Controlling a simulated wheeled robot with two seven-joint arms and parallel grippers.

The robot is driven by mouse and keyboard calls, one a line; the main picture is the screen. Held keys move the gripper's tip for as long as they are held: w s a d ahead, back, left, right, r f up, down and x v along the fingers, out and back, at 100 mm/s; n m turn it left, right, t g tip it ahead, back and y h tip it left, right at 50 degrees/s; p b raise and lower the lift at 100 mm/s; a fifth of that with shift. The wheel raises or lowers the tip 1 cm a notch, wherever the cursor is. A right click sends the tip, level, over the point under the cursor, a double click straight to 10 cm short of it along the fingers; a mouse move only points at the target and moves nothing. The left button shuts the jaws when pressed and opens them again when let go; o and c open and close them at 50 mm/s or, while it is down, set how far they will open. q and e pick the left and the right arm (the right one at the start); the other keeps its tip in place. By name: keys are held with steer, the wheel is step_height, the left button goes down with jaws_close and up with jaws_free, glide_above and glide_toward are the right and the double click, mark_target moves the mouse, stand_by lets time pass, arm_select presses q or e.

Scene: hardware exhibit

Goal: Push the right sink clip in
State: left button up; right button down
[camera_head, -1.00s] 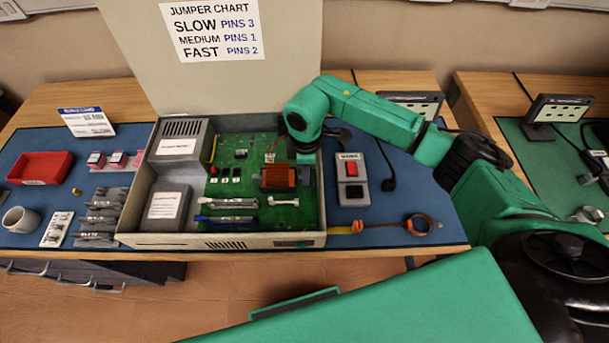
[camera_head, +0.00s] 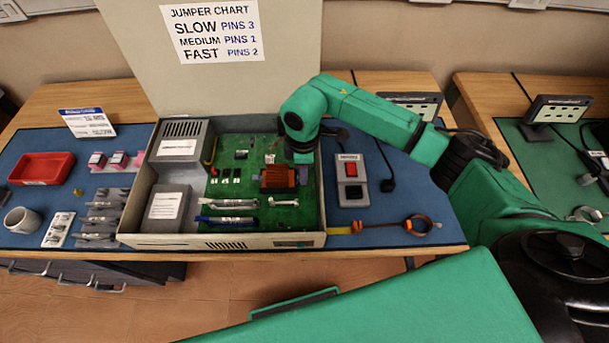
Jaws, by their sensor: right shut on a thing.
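The copper-coloured heat sink (camera_head: 278,179) sits on the green circuit board (camera_head: 230,157) inside the open case. My right gripper (camera_head: 303,160) comes down from above at the sink's right side. It is shut at the top of the small right sink clip (camera_head: 304,176), which shows as a greyish strip beside the sink. The gripper's fingers and the clip's upper part are mostly hidden by the green wrist, and the clip's exact seating is too small to tell. My left gripper is out of view.
The case's front wall (camera_head: 220,241) and its raised lid (camera_head: 280,90) bound the work area.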

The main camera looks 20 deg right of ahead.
steer(key=shift+w+a+r, duration=0.2)
steer(key=shift+a+r, duration=0.2)
steer(key=shift+a, duration=0.1)
stand_by(0.7)
steer(key=c, duration=1.1)
jaws_free()
steer(key=shift+p, duration=0.3)
steer(key=r+p, duration=0.1)
steer(key=r, duration=0.1)
steer(key=r+p, duration=0.4)
steer(key=r, duration=0.1)
steer(key=shift+s+d, duration=0.1)
steer(key=shift+d, duration=0.15)
steer(key=shift+f, duration=0.1)
